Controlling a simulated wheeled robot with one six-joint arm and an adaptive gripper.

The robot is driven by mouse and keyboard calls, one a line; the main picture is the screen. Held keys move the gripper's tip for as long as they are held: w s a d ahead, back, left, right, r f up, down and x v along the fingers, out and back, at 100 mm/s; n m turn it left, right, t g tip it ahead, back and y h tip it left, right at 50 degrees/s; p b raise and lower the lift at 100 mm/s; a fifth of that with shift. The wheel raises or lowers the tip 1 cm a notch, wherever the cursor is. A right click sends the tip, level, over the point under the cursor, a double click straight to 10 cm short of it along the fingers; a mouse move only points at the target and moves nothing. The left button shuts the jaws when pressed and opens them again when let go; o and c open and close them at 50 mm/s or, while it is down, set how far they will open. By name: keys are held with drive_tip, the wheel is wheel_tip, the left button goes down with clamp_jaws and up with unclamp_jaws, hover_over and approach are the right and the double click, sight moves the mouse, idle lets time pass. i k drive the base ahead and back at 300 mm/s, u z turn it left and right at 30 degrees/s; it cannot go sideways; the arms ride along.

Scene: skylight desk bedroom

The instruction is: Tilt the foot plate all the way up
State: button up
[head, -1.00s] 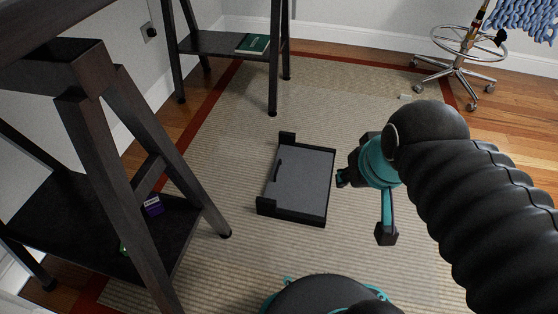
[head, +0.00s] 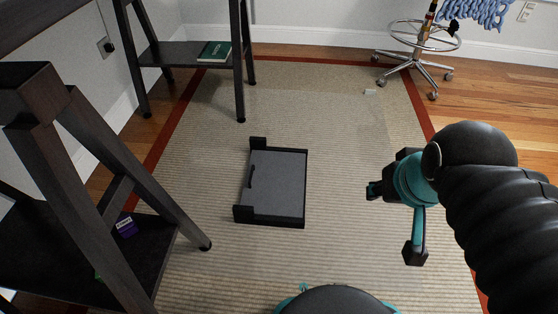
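The foot rest lies on the rug in the middle of the head view, with a grey foot plate (head: 279,183) in a black frame (head: 270,221). The plate looks flat or nearly flat in the frame. A dark slot or handle shows near its left edge. My gripper (head: 391,218) hangs to the right of the foot rest, clear of it and not touching it. Its two black-tipped fingers are spread well apart, with nothing between them.
A dark trestle desk leg (head: 150,190) with a low shelf stands at left. Another trestle shelf holds a green book (head: 214,51) at the back. A wheeled chrome stool (head: 412,60) stands at back right. The striped rug (head: 335,130) around the foot rest is mostly clear.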

sight(274, 183)
drive_tip(key=z, duration=0.05)
drive_tip(key=i, duration=0.85)
drive_tip(key=u, duration=0.65)
